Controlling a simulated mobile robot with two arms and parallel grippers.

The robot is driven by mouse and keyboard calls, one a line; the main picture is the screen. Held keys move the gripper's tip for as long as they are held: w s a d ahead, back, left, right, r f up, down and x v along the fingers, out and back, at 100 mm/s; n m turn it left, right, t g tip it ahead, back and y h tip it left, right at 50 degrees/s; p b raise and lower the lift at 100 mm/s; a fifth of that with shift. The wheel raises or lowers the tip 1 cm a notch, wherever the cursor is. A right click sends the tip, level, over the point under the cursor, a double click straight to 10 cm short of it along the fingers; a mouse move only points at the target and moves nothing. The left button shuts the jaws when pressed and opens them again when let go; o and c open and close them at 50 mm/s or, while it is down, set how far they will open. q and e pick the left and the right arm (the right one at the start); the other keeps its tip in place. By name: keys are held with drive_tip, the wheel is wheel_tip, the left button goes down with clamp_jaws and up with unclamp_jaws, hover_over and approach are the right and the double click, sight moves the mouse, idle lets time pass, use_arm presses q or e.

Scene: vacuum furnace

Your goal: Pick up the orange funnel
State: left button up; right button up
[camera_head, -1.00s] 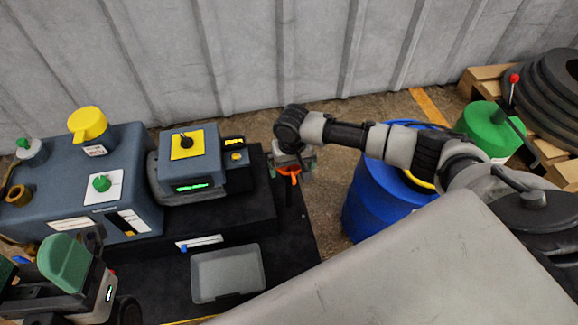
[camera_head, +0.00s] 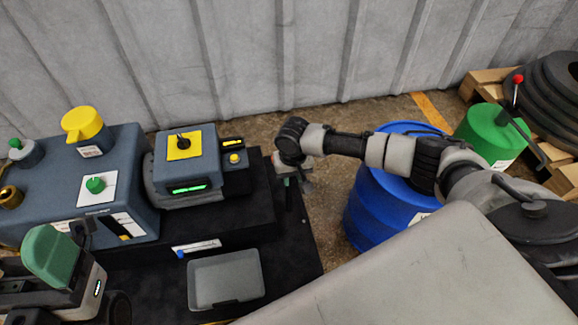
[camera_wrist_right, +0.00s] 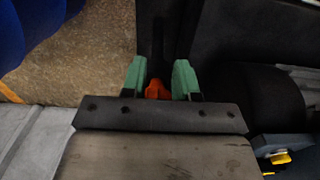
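The orange funnel (camera_wrist_right: 157,90) shows in the right wrist view as a small orange piece between the green fingers of my right gripper (camera_wrist_right: 159,76). The fingers stand apart on either side of it; I see no clear grip on it. In the head view my right gripper (camera_head: 296,178) is low at the right edge of the black bench and hides the funnel. My left gripper (camera_head: 52,258) is at the lower left; one green finger shows and its opening cannot be judged.
A blue barrel (camera_head: 375,205) stands right of the bench, with a green canister (camera_head: 490,135) behind it. A grey tray (camera_head: 226,280) lies at the bench front. A dark machine with a yellow-topped unit (camera_head: 185,150) stands left of my right gripper.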

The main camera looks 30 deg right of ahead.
drive_tip(key=c, duration=0.4)
clamp_jaws()
drive_tip(key=shift+r, duration=0.15)
